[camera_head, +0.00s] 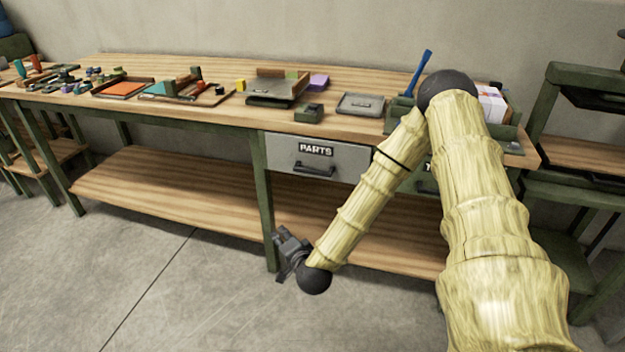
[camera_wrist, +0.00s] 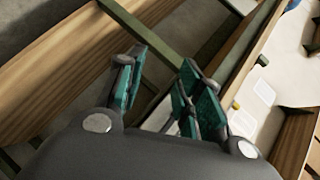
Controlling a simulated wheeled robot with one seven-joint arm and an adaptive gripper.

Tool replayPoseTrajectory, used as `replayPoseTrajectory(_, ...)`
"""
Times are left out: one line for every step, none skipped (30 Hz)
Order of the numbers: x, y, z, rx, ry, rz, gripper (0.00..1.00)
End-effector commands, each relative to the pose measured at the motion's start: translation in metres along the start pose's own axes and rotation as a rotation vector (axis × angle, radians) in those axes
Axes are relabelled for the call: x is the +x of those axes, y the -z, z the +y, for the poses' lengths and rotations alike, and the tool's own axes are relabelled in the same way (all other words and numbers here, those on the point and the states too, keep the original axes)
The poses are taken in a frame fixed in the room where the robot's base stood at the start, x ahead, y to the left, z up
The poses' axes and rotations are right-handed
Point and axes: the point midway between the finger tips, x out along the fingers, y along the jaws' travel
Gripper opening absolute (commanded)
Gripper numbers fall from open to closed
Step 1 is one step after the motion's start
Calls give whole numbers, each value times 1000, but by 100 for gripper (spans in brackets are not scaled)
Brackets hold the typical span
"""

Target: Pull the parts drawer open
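The parts drawer (camera_head: 345,160) is a grey front with a black "PARTS" label (camera_head: 316,149), under the bench top left of my arm. It looks shut. Its dark bar handle (camera_head: 314,170) sits below the label. My gripper (camera_head: 284,250) is low in front of the bench, below and left of the handle and apart from it, near a green leg. In the wrist view my gripper (camera_wrist: 162,82) shows teal-padded fingers with a gap between them and nothing held. I cannot clearly make out the handle in the wrist view.
The wooden bench top (camera_head: 225,108) carries trays, small boxes and tools. A second drawer (camera_head: 422,183) is partly hidden behind my arm. A green leg (camera_head: 263,200) stands left of the parts drawer. A wooden lower shelf (camera_head: 170,190) runs below. The floor in front is clear.

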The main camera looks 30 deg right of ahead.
Motion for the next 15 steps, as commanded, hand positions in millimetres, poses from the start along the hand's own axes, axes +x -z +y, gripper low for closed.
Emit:
replayPoseTrajectory(11, 21, -4, 58, 38, 59, 36)
replayPoseTrajectory(15, 34, -10, 91, 62, 91, 36)
replayPoseTrajectory(20, 51, -16, 134, 92, 133, 36)
replayPoseTrajectory(23, 63, -21, 165, 115, 163, 36)
replayPoseTrajectory(25, 75, -25, 194, 137, 192, 36)
replayPoseTrajectory(27, 90, -30, 230, 164, 227, 36)
replayPoseTrajectory(29, 102, -33, 257, 184, 254, 36)
replayPoseTrajectory(30, 112, -36, 279, 203, 276, 36)
replayPoseTrajectory(30, 125, -40, 307, 225, 306, 36)
replayPoseTrajectory(30, 133, -42, 326, 240, 323, 36)
replayPoseTrajectory(30, 140, -44, 342, 254, 340, 36)
replayPoseTrajectory(30, 149, -47, 361, 271, 359, 36)
replayPoseTrajectory(30, 154, -48, 372, 280, 370, 36)
replayPoseTrajectory(30, 158, -49, 382, 288, 380, 36)
replayPoseTrajectory(30, 163, -50, 391, 296, 390, 36)
